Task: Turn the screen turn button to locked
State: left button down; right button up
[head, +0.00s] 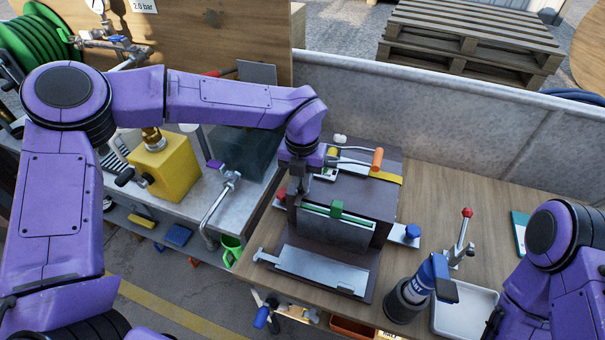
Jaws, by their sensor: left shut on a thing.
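My left gripper (301,186) reaches down to the upper left corner of a grey screen panel (338,232) on the front of a dark brown box (372,197). It is shut on a small part there, which I take to be the screen turn button. The jaws hide nearly all of that part, so its angle cannot be read. A green strip with a green block (337,208) runs along the panel's top edge.
A red knob (281,194) and a blue knob (413,231) flank the box. An orange-tipped lever (377,158) lies on top. A yellow valve block (166,170) stands left.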

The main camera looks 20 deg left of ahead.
pick_arm(q)
jog(key=shift+m+p, duration=0.3)
jog(key=shift+m, duration=0.3)
jog(key=c, duration=1.2)
grip_release()
jog(key=shift+r, duration=0.1)
notch_tip(320, 180, up, 10)
jog(key=b, duration=0.2)
jog(key=shift+r, duration=0.2)
